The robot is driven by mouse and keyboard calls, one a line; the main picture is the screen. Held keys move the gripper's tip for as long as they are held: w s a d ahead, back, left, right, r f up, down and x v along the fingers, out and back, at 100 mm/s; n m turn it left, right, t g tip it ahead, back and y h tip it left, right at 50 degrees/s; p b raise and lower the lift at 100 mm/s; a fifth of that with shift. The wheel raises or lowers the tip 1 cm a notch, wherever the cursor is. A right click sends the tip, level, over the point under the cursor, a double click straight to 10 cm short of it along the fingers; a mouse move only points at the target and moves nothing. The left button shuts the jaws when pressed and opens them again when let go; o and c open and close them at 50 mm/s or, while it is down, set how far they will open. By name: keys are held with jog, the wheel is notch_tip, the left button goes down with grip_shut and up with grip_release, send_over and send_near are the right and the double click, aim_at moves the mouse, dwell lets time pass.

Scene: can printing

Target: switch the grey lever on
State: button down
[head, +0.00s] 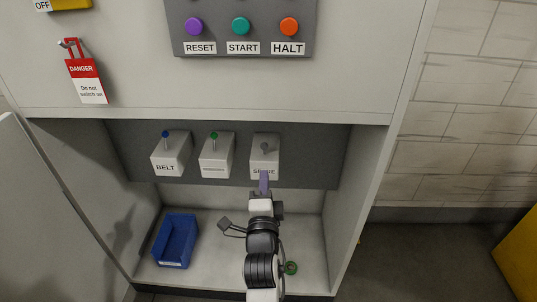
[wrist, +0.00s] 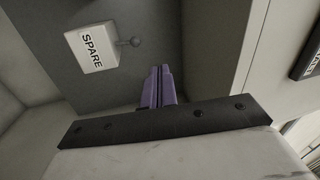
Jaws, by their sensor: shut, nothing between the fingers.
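The grey lever (head: 265,147) stands on a white box labelled SPARE (head: 264,166), the rightmost of three switch boxes in the cabinet recess. In the wrist view the grey lever (wrist: 133,42) sticks out to the right of the SPARE box (wrist: 92,50). My gripper (head: 264,176) has purple fingers and is just in front of the box's lower front in the head view. In the wrist view my gripper (wrist: 159,72) is shut and empty, apart from the lever, below and to the right of it.
Left of SPARE stand a box with a green lever (head: 214,136) and the BELT box with a blue lever (head: 166,134). The cabinet's right wall (head: 357,190) bounds the recess.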

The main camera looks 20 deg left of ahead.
jog(key=d+f, duration=0.1)
jog(key=d+f+m+h, duration=0.1)
jog(key=d+f+m, duration=0.1)
jog(key=f, duration=0.1)
jog(key=shift+w+g+h, duration=0.35)
jog(key=shift+g+h, duration=0.05)
jog(key=shift+r, duration=0.1)
jog(key=p, duration=0.4)
send_near(264, 150)
jog(key=w+d+r, duration=0.1)
jog(key=w+d, duration=0.2)
jog(key=w, duration=0.2)
jog(key=shift+w+a+r, duration=0.1)
jog(key=shift+w+a, duration=0.4)
jog(key=shift+a, duration=0.25)
jog(key=shift+w+a+r, duration=0.1)
jog(key=shift+w+a, duration=0.4)
jog(key=shift+a, duration=0.3)
